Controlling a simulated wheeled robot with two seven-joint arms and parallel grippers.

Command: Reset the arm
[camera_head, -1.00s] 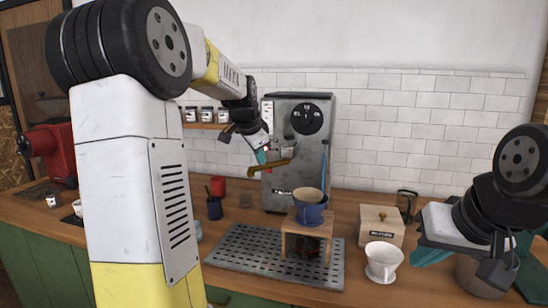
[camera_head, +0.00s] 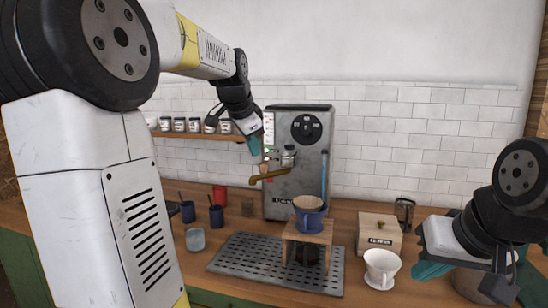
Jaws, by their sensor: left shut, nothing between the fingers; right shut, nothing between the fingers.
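My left arm comes in from the left, raised high and bent. Its gripper (camera_head: 252,143) is shut and empty, in front of the left side of the grey coffee machine (camera_head: 285,190), above the brass tap lever (camera_head: 268,175). My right gripper (camera_head: 462,278) is shut and empty at the lower right, over the counter, right of the white cup (camera_head: 382,268). Part of the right gripper is close to a round pot that it partly hides.
A wooden stand (camera_head: 307,237) with a blue dripper (camera_head: 308,218) is on the perforated metal tray (camera_head: 232,256). A wooden box (camera_head: 379,236) stands behind the white cup. Dark cups (camera_head: 187,212) and a grey glass (camera_head: 195,239) are at left. A jar shelf (camera_head: 195,136) is on the wall.

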